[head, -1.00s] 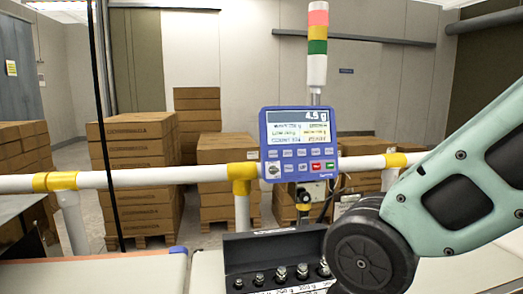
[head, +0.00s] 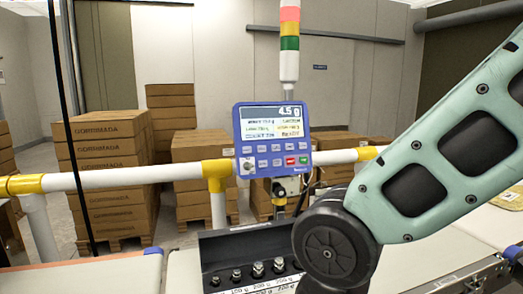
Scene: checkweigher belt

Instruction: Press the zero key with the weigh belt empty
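The blue control panel (head: 274,140) stands upright behind the belt, its screen (head: 272,122) showing about 4.5 g above several small text fields. Below are two rows of small keys (head: 262,156), including one red and one green; the labels are too small to read, so I cannot tell which is zero. A pale belt section (head: 182,268) shows beside a black case (head: 215,248) of metal weights. I cannot tell whether the case stands on the weigh belt, which is partly hidden. My arm reaches in from the right, its dark joint in front of the case; my gripper is out of view.
A white rail (head: 130,178) with yellow joints (head: 217,170) runs across behind the belt at panel height. A light tower (head: 289,40) rises behind the panel. Stacked cartons (head: 110,180) stand beyond. Another belt section (head: 95,275) lies at left.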

